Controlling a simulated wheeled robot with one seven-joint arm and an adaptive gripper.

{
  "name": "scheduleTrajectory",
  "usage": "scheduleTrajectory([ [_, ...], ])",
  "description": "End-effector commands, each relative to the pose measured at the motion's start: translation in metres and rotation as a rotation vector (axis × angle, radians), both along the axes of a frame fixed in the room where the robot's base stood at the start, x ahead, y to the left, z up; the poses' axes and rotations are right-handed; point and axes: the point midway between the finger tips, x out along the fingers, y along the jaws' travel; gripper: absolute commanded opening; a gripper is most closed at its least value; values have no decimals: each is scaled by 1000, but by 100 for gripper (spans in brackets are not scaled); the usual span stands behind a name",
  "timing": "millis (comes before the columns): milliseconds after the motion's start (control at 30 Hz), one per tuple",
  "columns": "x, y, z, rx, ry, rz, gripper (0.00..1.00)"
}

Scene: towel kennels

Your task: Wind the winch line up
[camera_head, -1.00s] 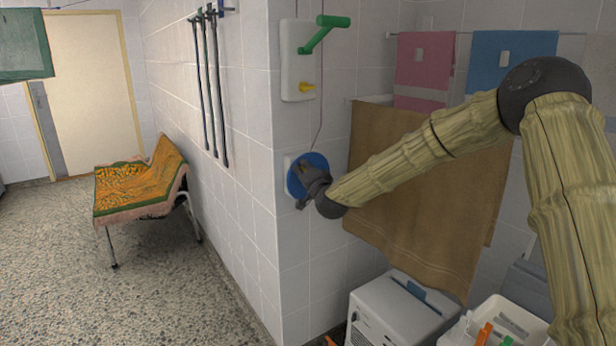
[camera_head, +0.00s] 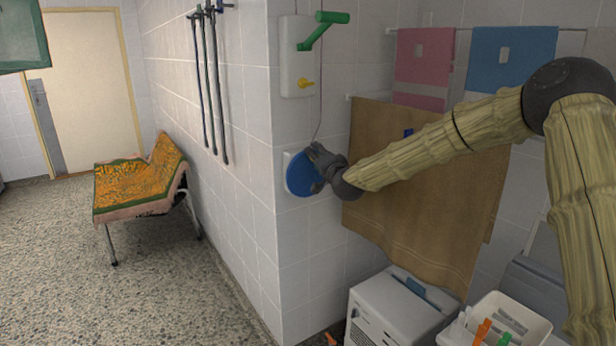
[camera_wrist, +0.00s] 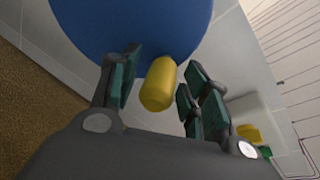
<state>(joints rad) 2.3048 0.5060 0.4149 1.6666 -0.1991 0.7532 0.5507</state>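The winch is a blue disc (camera_head: 300,176) on a white plate on the tiled wall, with a thin line (camera_head: 319,125) running up from it. In the wrist view the blue disc (camera_wrist: 130,25) fills the top, and its yellow knob (camera_wrist: 158,85) sticks out toward me. My gripper (camera_head: 321,158) is at the disc's right edge. In the wrist view my gripper (camera_wrist: 162,88) is open, with a finger on each side of the knob and gaps visible. The knob is hidden in the head view. A green hanging cloth (camera_head: 22,38) shows at the upper left.
Above the disc is a white box (camera_head: 297,75) with a green crank handle (camera_head: 320,30) and a yellow lever (camera_head: 305,84). A brown towel (camera_head: 415,190) hangs close behind my arm. A white appliance (camera_head: 392,310) and a basket (camera_head: 510,318) stand below.

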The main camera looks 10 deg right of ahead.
Motion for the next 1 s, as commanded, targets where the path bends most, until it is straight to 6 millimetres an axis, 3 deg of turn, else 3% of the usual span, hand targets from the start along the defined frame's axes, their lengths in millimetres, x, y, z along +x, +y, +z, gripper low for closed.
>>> scheduleTrajectory([
  [367, -2, 1, -2, 0, 3, 3, 57],
  [1000, -56, -18, -2, 0, 3, 3, 57],
])
